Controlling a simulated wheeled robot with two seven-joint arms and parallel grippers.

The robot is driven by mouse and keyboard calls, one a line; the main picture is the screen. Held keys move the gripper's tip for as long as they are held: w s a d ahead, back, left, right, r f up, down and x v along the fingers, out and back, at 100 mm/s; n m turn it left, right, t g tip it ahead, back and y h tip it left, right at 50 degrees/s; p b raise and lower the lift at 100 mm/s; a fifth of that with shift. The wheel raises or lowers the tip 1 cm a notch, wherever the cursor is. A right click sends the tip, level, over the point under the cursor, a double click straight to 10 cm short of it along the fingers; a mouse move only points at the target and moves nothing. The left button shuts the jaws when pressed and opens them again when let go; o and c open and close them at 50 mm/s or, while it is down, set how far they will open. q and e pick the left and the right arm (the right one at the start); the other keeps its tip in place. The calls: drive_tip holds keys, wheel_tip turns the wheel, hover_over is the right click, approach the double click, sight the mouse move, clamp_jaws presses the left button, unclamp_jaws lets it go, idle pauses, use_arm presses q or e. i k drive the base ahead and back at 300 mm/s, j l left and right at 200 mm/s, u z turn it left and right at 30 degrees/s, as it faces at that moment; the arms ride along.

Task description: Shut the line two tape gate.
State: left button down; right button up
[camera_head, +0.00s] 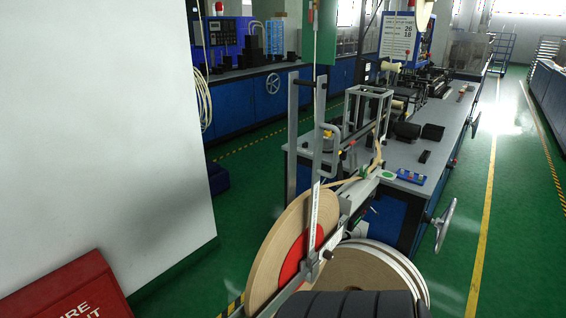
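A large tan tape reel (268,262) with a red hub (296,262) stands upright on a grey metal payoff frame (290,165) in the lower middle of the head view. A tan tape strip (345,184) runs from the reel's top toward the machine bench. Small guide parts (364,172), one of them green, sit where the tape meets the bench end. I cannot tell which part is the line two tape gate, or whether it is open or shut. Neither of my grippers shows in this view.
A blue bench (410,180) with a grey top stands right of the reel, with a handwheel (443,224) on its side. A white panel (110,140) and red box (70,292) block the left. Green floor (520,220) is clear at right.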

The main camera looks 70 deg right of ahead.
sight(340, 177)
drive_tip(key=i+j, duration=0.25)
drive_tip(key=j, duration=0.2)
drive_tip(key=i+j, duration=0.3)
drive_tip(key=i+z, duration=0.35)
drive_tip(key=z, duration=0.15)
drive_tip(key=i+z, duration=0.35)
drive_tip(key=z, duration=0.15)
drive_tip(key=i+j+z, duration=0.25)
drive_tip(key=z, duration=0.2)
drive_tip(key=i+z, duration=0.75)
drive_tip(key=i+j+z, duration=0.35)
drive_tip(key=i, duration=0.15)
drive_tip(key=i+l, duration=0.05)
drive_tip(key=l, duration=0.05)
